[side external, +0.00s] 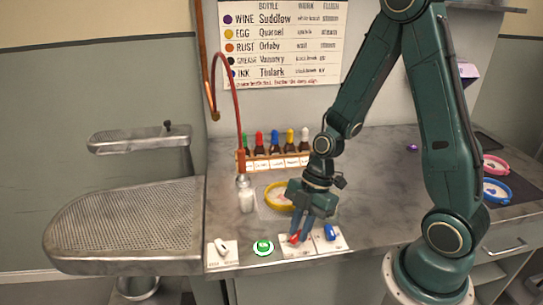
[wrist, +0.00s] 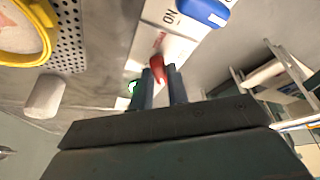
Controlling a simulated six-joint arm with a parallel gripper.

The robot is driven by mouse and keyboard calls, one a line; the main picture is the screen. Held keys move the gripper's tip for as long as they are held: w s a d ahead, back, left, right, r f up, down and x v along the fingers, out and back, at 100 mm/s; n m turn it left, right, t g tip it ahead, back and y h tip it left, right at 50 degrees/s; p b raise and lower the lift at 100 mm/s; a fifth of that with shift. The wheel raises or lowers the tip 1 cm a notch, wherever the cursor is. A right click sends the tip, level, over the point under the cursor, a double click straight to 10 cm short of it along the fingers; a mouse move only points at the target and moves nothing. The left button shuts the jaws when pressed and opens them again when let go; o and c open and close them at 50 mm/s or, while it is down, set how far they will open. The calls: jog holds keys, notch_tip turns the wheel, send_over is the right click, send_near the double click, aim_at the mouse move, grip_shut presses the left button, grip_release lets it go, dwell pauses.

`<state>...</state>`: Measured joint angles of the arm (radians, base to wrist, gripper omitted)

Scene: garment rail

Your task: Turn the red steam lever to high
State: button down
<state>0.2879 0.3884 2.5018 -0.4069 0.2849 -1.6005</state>
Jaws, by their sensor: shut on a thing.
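The red steam lever (side external: 294,237) stands on a white plate (side external: 288,251) at the front edge of the counter. My gripper (side external: 303,232) is lowered over it and shut on it. In the wrist view the red lever (wrist: 159,68) shows between the two dark fingertips (wrist: 160,75). Lettering on the plate is partly visible in the wrist view, but the fingers hide part of it, and I cannot read which setting the lever is at.
A green button (side external: 263,246) and a white switch (side external: 222,247) are to the left. A perforated pressing board (side external: 130,225) fills the left.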

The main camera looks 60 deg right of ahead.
jog(key=shift+m+t, duration=0.3)
jog(key=shift+m, duration=0.2)
jog(key=c, duration=1.4)
grip_release()
jog(key=shift+o, duration=0.2)
jog(key=shift+r, duration=0.2)
jog(key=v, duration=1.3)
jog(key=shift+r, duration=0.25)
jog(key=shift+s, duration=0.15)
